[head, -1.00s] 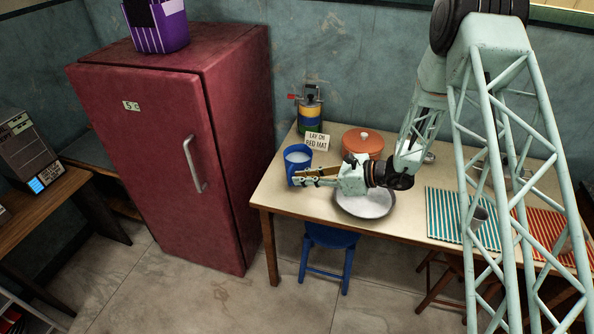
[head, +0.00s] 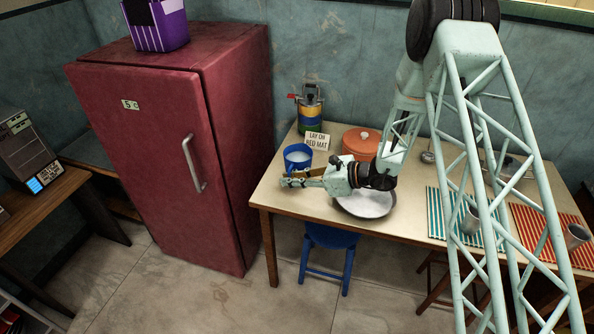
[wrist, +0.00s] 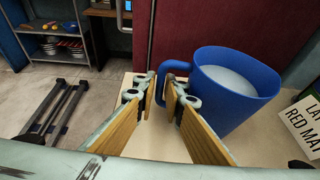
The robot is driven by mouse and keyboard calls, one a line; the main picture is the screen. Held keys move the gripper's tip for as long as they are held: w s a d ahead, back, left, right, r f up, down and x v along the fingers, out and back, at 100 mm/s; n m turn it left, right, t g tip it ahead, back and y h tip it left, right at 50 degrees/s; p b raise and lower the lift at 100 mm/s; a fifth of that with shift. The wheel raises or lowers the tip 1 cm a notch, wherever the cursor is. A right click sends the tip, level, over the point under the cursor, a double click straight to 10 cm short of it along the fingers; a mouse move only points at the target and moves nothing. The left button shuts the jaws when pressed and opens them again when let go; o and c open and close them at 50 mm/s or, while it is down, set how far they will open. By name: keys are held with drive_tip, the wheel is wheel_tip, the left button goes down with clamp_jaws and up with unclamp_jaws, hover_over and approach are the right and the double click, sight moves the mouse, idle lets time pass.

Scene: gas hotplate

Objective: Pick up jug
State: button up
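The blue jug (head: 298,158), filled with pale liquid, stands upright at the left end of the table. It also shows in the wrist view (wrist: 238,85), with its handle on the left side. My gripper (head: 286,182) is in front of the jug, low over the table. In the wrist view my gripper (wrist: 160,88) is open, with a gap between its wood-coloured pads. The jug's handle shows at the fingertips, partly hidden by the right finger. I cannot tell whether the fingers touch it.
A sign reading "LAY ON RED MAT" (head: 317,141) stands behind the jug. An orange lidded pot (head: 360,141) and a pale plate (head: 366,204) are to the right. A striped teal mat (head: 440,214) and red mat (head: 533,229) lie farther right. A red fridge (head: 160,150) stands left.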

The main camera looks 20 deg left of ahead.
sight(289, 171)
drive_tip(key=shift+c, duration=0.9)
clamp_jaws()
drive_tip(key=shift+r, duration=0.1)
drive_tip(key=shift+r+p, duration=0.45)
drive_tip(key=shift+r, duration=1.25)
drive_tip(key=s+d, duration=0.3)
drive_tip(key=s, duration=0.4)
drive_tip(key=s+d+r+p, duration=0.1)
drive_tip(key=s+d, duration=0.3)
drive_tip(key=s, duration=0.3)
drive_tip(key=shift+d+r, duration=0.25)
